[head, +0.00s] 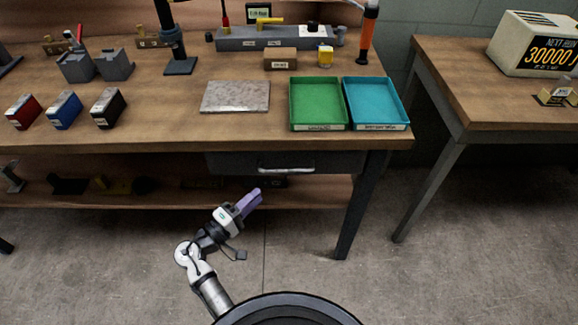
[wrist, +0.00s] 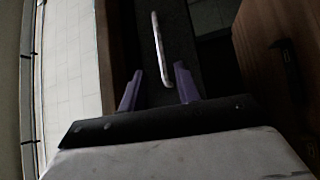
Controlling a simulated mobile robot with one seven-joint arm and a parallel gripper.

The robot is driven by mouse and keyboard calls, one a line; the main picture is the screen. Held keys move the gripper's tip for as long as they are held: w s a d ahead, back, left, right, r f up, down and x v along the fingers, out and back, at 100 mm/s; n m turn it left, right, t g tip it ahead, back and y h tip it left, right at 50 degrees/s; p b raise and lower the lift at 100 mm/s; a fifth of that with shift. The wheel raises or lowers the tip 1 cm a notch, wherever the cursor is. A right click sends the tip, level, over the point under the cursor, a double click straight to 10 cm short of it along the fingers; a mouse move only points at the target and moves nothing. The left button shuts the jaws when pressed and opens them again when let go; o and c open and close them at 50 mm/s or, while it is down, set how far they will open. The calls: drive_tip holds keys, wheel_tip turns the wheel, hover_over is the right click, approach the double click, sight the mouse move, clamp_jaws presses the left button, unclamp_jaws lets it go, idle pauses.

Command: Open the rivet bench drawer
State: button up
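The rivet bench drawer (head: 325,162) is a dark front under the right part of the wooden bench (head: 150,128), and it looks shut. Its pale bar handle (head: 287,170) runs level across the front. My gripper (head: 255,196), with purple fingers, is below and left of the handle in the head view, apart from it. In the wrist view my gripper (wrist: 158,68) is open and empty. The handle (wrist: 160,48) stands upright in that picture, ahead of the gap between the fingertips. The drawer's inside is hidden.
A green tray (head: 318,102) and a blue tray (head: 376,102) stand on the bench above the drawer. A bench leg (head: 360,205) is right of the drawer. A lower shelf (head: 120,200) with parts lies below. The floor (head: 300,245) in front is clear.

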sight(285, 171)
drive_tip(key=p+x, duration=0.3)
drive_tip(key=x, duration=0.9)
drive_tip(key=shift+w+d, duration=0.2)
drive_tip(key=shift+c, duration=0.4)
clamp_jaws()
